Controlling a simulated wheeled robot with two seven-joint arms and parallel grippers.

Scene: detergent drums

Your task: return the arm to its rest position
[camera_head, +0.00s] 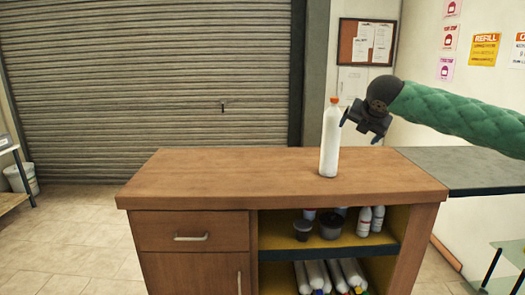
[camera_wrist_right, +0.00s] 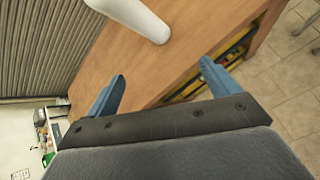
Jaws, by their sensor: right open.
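My right arm (camera_head: 455,112), in a green quilted sleeve, comes in from the right in the head view. My right gripper (camera_head: 360,132) is open and empty beside the upper part of a white bottle with an orange cap (camera_head: 330,142). The bottle stands upright on the wooden counter (camera_head: 230,175). In the right wrist view the two blue fingers of the gripper (camera_wrist_right: 160,88) are spread apart with nothing between them. The white bottle (camera_wrist_right: 138,16) shows beyond them at the top, its cap out of frame. My left gripper is in neither view.
Below the counter top, an open shelf (camera_head: 375,250) holds dark tubs (camera_head: 330,227) and several white bottles (camera_head: 364,220). A dark grey side surface (camera_head: 470,168) adjoins on the right. The counter's left part is clear. A roller shutter (camera_head: 150,80) stands behind.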

